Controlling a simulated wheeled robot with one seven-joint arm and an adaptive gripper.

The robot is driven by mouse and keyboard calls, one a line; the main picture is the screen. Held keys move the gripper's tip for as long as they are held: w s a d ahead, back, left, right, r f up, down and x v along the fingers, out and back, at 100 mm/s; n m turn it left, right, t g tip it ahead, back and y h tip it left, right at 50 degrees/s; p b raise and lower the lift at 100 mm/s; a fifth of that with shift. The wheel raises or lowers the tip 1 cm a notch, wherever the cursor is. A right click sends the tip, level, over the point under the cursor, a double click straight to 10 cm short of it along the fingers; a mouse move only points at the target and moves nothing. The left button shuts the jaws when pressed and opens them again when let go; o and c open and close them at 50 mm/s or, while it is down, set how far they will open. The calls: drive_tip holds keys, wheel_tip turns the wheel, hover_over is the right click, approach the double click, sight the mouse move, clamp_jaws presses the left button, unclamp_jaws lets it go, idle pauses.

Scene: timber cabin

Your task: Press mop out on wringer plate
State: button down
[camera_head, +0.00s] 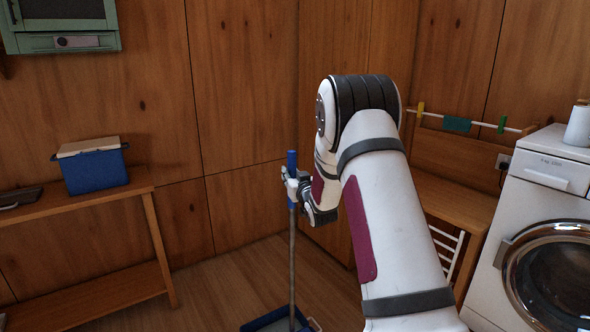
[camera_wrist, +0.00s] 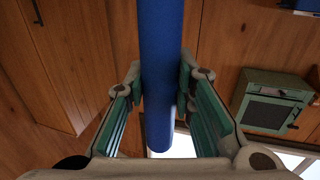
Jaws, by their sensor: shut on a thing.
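The mop stands upright in the head view, with a blue grip at the top and a grey pole (camera_head: 292,255) running down. My gripper (camera_head: 291,181) is shut on the mop's blue grip near its top. In the wrist view the blue grip (camera_wrist: 160,50) lies between the two fingers of my gripper (camera_wrist: 160,85). A blue-rimmed tray or bucket (camera_head: 266,320) is at the foot of the pole, cut off by the bottom edge. The mop head and the wringer plate cannot be made out.
A wooden bench (camera_head: 95,200) at the left carries a blue box (camera_head: 95,172) with a pale lid. A washing machine (camera_head: 540,220) stands at the right, beside a wooden shelf (camera_head: 455,205) and a rail with pegs and a green cloth (camera_head: 457,124). A green cabinet (camera_head: 60,25) hangs upper left.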

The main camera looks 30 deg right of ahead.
sight(293, 207)
wheel_tip(293, 207, down, 7)
drive_tip(key=b, duration=0.3)
drive_tip(key=shift+w+f, duration=0.1)
drive_tip(key=shift+f+b, duration=0.95)
drive_tip(key=shift+f, duration=0.25)
drive_tip(key=shift+f+b, duration=0.4)
drive_tip(key=shift+f, duration=0.4)
idle(1.4)
